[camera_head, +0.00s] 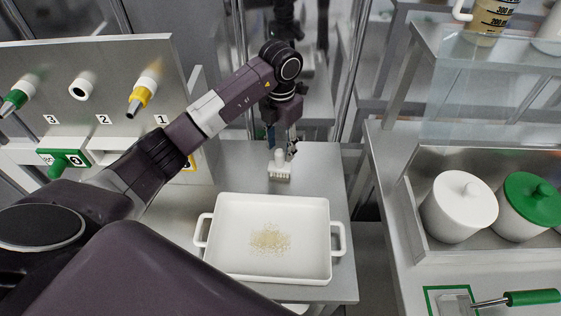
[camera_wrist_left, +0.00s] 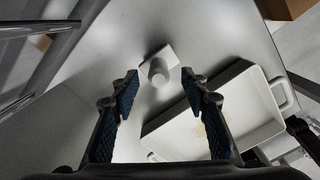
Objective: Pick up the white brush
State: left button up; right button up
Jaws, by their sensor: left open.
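The white brush (camera_head: 279,172) stands on the metal table behind the white tray, bristles down and handle up. My left gripper (camera_head: 283,147) is above and around its upper part in the head view. In the left wrist view the brush (camera_wrist_left: 161,68) shows between and beyond the open fingertips of the left gripper (camera_wrist_left: 160,82), with a visible gap to each finger. The jaws hold nothing. My right gripper is not in view.
The white two-handled tray (camera_head: 221,215) holds small crumbs and stands in front of the brush. A panel with coloured nozzles (camera_head: 143,95) is at left. White (camera_head: 458,207) and green-lidded (camera_head: 522,215) jars and a green-handled scraper (camera_head: 530,297) are at right.

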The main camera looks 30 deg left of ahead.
aim_at(279, 151)
pick_arm(q)
notch_tip(279, 151, down, 4)
jog(key=shift+s+r+p, duration=0.1)
jog(key=shift+s+p, duration=0.05)
jog(key=shift+p, duration=0.55)
jog(key=shift+a+f, duration=0.1)
jog(key=shift+f, duration=0.25)
jog(key=shift+c, duration=0.3)
jog(key=c, duration=0.5)
jog(key=shift+c, duration=1.2)
grip_shut()
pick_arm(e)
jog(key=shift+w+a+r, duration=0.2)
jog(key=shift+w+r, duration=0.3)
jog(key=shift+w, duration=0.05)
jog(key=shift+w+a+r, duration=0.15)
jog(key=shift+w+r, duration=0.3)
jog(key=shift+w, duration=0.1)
